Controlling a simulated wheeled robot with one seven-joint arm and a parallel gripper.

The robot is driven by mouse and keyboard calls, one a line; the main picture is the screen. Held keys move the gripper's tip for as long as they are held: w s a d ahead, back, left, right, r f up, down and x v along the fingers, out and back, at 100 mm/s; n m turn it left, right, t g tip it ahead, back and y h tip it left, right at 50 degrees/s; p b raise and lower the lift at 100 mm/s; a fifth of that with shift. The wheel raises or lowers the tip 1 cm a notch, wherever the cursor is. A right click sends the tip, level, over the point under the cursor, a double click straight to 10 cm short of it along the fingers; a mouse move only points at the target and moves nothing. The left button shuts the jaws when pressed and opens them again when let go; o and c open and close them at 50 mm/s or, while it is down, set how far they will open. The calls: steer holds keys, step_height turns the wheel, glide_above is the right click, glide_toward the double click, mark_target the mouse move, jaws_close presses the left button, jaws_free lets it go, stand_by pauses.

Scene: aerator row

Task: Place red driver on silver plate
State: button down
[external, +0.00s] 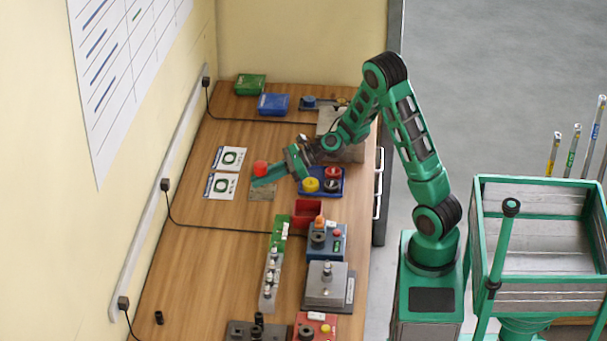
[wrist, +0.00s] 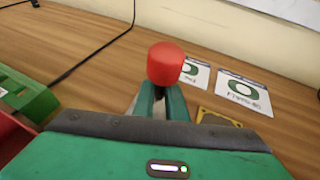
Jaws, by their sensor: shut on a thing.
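The red driver (external: 260,168) has a rounded red head, which also shows in the wrist view (wrist: 165,62). My gripper (external: 270,177) is shut on it, and the wrist view shows the green fingers (wrist: 161,103) closed below the red head. The driver's lower part is largely hidden by the fingers. I cannot tell the gap between driver and plate.
A blue tray (external: 340,190) right of the gripper holds a yellow round piece (external: 310,185) and dark pieces. Two printed cards (external: 226,172) lie to the left. The bench left of the rack is mostly clear.

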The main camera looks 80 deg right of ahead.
step_height(320, 180, down, 2)
steer(key=shift+f, duration=0.1)
steer(key=c, duration=1.8)
jaws_free()
steer(key=shift+f, duration=0.1)
steer(key=shift+o, duration=0.2)
steer(key=shift+s+d+r, duration=0.15)
steer(key=shift+s+r, duration=0.1)
steer(key=v, duration=1.1)
steer(key=shift+s+r, duration=0.1)
steer(key=shift+s, duration=0.05)
